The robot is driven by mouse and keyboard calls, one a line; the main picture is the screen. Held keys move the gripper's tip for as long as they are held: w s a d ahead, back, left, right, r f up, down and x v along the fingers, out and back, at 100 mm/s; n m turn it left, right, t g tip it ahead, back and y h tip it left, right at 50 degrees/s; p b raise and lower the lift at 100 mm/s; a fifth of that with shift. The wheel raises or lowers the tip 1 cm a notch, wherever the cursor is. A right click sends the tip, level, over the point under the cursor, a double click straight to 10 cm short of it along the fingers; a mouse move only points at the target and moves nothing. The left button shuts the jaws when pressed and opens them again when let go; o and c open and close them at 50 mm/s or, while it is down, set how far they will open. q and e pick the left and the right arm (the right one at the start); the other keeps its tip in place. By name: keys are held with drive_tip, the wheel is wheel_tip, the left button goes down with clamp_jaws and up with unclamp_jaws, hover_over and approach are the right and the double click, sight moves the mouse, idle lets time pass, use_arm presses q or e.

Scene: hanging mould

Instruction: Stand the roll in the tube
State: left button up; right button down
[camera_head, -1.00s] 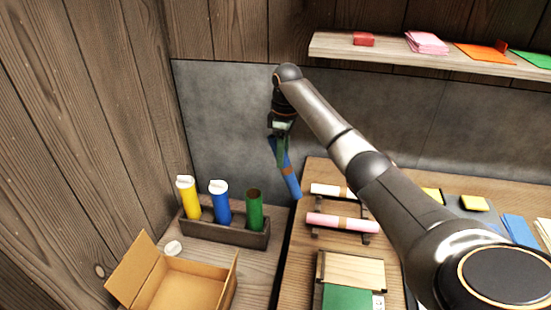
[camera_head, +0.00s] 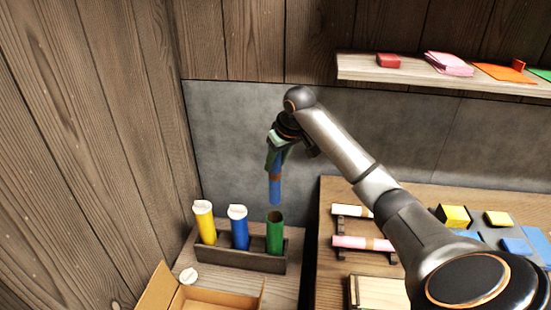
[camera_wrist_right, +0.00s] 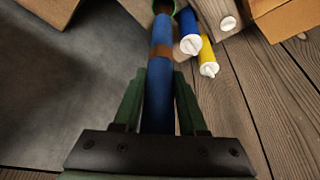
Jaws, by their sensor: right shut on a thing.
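My right gripper (camera_head: 278,158) is shut on a blue roll (camera_head: 275,190) with a brown band. The roll hangs nearly upright, its lower end just above the open green tube (camera_head: 275,235). In the right wrist view, the roll (camera_wrist_right: 162,75) lies between the fingers (camera_wrist_right: 157,100) and its far end overlaps the green tube's rim (camera_wrist_right: 175,6); I cannot tell whether it is inside. The green tube stands upright at the right end of a dark wooden rack (camera_head: 240,260). My left gripper is not in view.
A blue tube (camera_head: 239,230) and a yellow tube (camera_head: 205,224), both white-capped, stand left of the green one. A loose white cap (camera_head: 188,276) and an open cardboard box (camera_head: 217,300) are in front. A pink roll (camera_head: 360,243) lies on a stand at right; a shelf (camera_head: 450,80) runs above.

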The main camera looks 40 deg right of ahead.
hover_over(278, 193)
drive_tip(key=w, duration=0.1)
drive_tip(key=shift+f, duration=2.45)
drive_tip(key=shift+f+b, duration=0.95)
drive_tip(key=shift+f, duration=3.1)
drive_tip(key=shift+f+b, duration=1)
drive_tip(key=shift+f, duration=2.25)
drive_tip(key=shift+s+a+f, duration=0.15)
drive_tip(key=shift+s+f, duration=0.2)
drive_tip(key=shift+f, duration=0.35)
drive_tip(key=c, duration=0.7)
unclamp_jaws()
drive_tip(key=o, duration=0.3)
drive_tip(key=shift+r, duration=0.2)
drive_tip(key=v, duration=0.9)
drive_tip(key=w+v, duration=0.1)
drive_tip(key=v, duration=0.3)
drive_tip(key=shift+r, duration=0.55)
drive_tip(key=shift+p, duration=0.3)
